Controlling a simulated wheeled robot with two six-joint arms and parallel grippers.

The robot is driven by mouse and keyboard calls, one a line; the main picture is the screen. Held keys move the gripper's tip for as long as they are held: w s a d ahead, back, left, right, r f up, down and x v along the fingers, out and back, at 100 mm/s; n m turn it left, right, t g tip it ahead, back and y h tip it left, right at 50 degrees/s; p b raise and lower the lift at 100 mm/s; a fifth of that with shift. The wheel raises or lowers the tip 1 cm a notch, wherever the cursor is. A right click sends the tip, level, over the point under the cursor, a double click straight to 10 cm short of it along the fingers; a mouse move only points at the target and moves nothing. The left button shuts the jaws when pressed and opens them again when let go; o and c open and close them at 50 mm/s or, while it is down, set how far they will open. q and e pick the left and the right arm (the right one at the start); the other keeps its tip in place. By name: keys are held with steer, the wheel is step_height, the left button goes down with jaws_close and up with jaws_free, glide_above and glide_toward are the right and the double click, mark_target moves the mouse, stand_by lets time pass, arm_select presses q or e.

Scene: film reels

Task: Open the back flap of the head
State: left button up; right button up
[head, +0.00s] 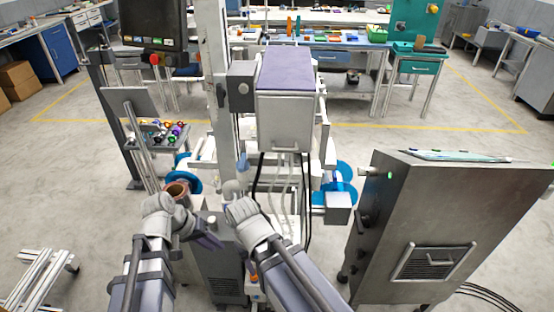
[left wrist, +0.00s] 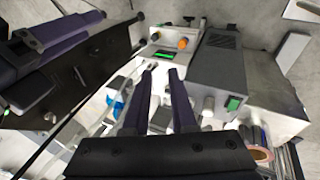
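The machine's head is a pale box (head: 285,118) with a purple top panel (head: 287,69), on the upright column in the head view. A light handle shows low on its near face, which looks closed. I cannot tell which panel is the back flap. My left gripper (head: 207,240) is below and left of the box, well apart from it. In the left wrist view its two purple fingers (left wrist: 159,76) are apart with nothing gripped between them. My right arm reaches up below the box; its fingers are not clear enough to judge.
A grey metal cabinet (head: 440,235) stands to the right. A monitor (head: 155,22) and a small tray of coloured parts (head: 158,133) are at the left. Blue reels (head: 340,180) flank the machine. Cables hang below the box.

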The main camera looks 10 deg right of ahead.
arm_select(q)
steer(key=w+d+r+h, duration=0.2)
steer(key=d+r+h, duration=0.15)
steer(key=d, duration=0.25)
steer(key=m+h, duration=0.4)
steer(key=h, duration=0.8)
glide_toward(281, 149)
steer(key=x, duration=0.2)
steer(key=shift+p+x, duration=0.6)
steer(key=shift+x, duration=3.5)
steer(key=shift+w+f, duration=0.15)
steer(key=shift+w, duration=0.05)
arm_select(e)
steer(key=shift+r, duration=0.25)
arm_select(q)
jaws_close()
